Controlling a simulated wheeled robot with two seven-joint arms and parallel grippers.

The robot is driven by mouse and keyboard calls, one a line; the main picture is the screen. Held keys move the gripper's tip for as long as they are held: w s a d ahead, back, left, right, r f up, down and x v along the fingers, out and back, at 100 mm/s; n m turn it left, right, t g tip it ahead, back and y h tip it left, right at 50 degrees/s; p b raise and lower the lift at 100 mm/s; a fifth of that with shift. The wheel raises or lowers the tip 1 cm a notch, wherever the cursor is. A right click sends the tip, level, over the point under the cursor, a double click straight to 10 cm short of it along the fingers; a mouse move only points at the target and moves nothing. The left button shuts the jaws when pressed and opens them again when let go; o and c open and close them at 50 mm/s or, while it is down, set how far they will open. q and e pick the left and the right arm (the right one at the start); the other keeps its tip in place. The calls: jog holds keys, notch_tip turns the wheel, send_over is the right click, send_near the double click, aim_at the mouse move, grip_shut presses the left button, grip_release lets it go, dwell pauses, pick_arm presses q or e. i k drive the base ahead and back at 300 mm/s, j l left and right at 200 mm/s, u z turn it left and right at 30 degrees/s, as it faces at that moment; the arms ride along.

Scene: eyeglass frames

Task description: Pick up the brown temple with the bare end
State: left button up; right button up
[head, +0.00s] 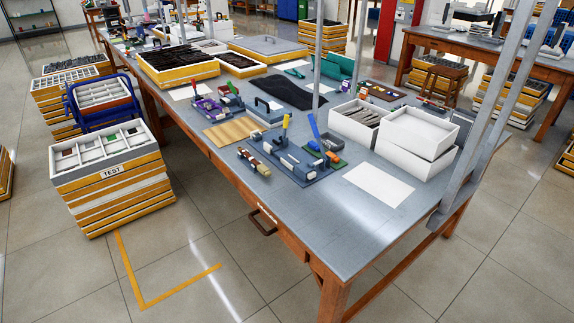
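I cannot single out a brown temple with a bare end at this distance. Small tan and brown parts (254,162) lie at the left edge of a dark blue-grey fixture (300,160) on the workbench (300,225). They are too small to tell apart. Neither of my grippers is in view.
White boxes (420,130) stand on the bench's right, beside a white sheet (379,184). A tan slatted mat (232,130) and a black cloth (285,91) lie farther back. A crate stack marked TEST (110,180) stands left on the floor. The bench's near end is clear.

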aim_at(246, 155)
jog(key=i+j+z, duration=0.15)
jog(key=z, duration=0.25)
jog(key=i+j+z, duration=0.1)
jog(key=j+z, duration=0.15)
jog(key=z, duration=0.15)
jog(key=i+j+z, duration=0.1)
jog(key=j+z, duration=0.15)
jog(key=z, duration=0.2)
